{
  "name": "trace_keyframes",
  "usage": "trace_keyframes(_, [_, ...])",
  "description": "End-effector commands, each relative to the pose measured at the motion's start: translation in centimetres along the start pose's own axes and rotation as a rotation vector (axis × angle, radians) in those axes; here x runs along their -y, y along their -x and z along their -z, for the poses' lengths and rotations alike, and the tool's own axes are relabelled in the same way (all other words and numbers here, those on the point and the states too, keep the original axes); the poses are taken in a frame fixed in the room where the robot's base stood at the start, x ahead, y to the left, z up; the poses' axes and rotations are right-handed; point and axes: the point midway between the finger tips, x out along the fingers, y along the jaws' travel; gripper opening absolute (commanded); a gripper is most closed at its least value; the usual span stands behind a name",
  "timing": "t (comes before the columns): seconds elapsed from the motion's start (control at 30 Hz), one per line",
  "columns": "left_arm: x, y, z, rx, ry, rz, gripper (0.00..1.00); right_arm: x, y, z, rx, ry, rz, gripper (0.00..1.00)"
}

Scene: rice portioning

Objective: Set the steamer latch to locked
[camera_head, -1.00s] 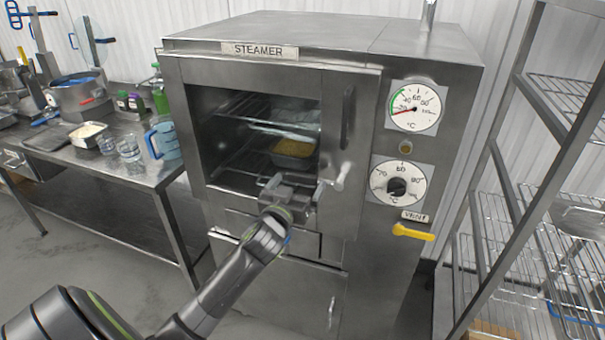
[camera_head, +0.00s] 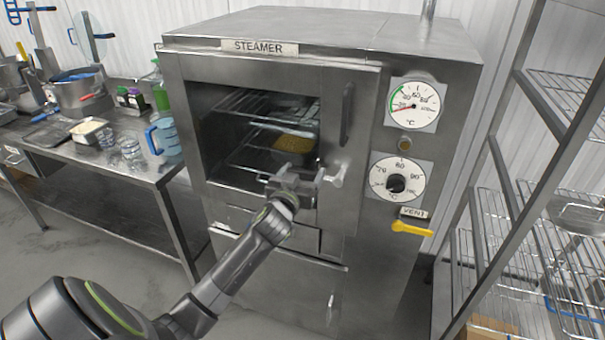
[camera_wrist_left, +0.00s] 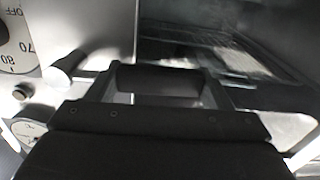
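The steamer (camera_head: 280,60) stands in the middle with its door front toward me. Its latch (camera_head: 336,177) is a small pale metal lever at the right edge of the window, tilted up to the right. In the left wrist view the latch knob (camera_wrist_left: 68,66) is a grey cylinder left of my fingers. My left gripper (camera_head: 294,178) is in front of the door, just left of the latch, and seems not to hold it. My right gripper is not in view.
A yellow vent handle (camera_head: 411,228) and two dials are on the right panel. A pan of yellow food (camera_head: 293,146) sits on a rack behind the window. A steel table (camera_head: 130,172) with jugs is at left, a wire rack (camera_head: 560,95) at right.

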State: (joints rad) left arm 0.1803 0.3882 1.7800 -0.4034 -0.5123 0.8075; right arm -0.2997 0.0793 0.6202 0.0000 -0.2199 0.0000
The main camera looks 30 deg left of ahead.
Motion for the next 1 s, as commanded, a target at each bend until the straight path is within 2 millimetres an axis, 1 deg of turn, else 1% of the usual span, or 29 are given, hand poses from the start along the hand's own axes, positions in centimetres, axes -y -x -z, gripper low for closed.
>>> trace_keyframes(0.03, [0.0,0.0,0.0,0.000,0.000,0.000,0.52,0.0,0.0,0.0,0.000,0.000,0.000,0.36])
trace_keyframes(0.13, [0.0,0.0,0.0,0.000,0.000,0.000,0.39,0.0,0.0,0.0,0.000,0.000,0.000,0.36])
trace_keyframes(0.2, [0.0,0.0,0.0,0.000,0.000,0.000,0.33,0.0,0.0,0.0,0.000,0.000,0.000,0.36])
trace_keyframes(0.37, [0.0,0.0,-0.2,0.000,0.010,0.000,0.33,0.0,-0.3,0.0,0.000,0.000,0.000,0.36])
trace_keyframes(0.57, [0.0,0.0,-1.1,0.000,0.075,0.000,0.33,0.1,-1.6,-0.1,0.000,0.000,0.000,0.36])
trace_keyframes(0.77, [-0.1,0.0,-2.6,-0.001,0.210,-0.001,0.33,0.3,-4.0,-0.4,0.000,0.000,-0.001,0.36])
trace_keyframes(1.0, [-0.7,0.0,-4.7,-0.001,0.433,-0.001,0.33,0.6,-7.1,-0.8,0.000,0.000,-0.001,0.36])
